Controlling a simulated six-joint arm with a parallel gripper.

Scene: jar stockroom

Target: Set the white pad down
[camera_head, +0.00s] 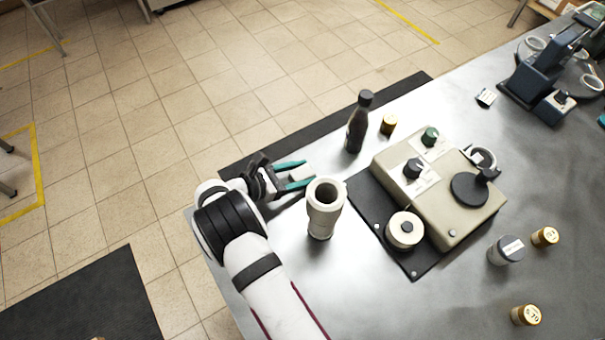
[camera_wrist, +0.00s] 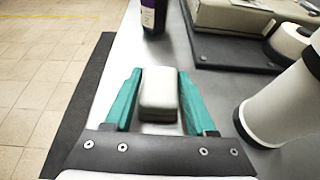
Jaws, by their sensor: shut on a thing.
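The white pad (camera_wrist: 159,90) is a small pale block with rounded edges, seen between the teal fingers in the wrist view. My gripper (camera_wrist: 158,98) is shut on it. In the head view my gripper (camera_head: 297,175) is over the left end of the metal table (camera_head: 365,285), near the table's far edge. The pad is hard to make out there between the fingers. I cannot tell whether the pad touches the table.
A white flared cylinder (camera_head: 325,208) stands just right of my gripper. A dark bottle (camera_head: 358,122) and a gold-lidded jar (camera_head: 388,125) stand beyond. A beige device (camera_head: 440,190) sits on a dark mat (camera_head: 372,212) to the right. Several jars stand at the lower right.

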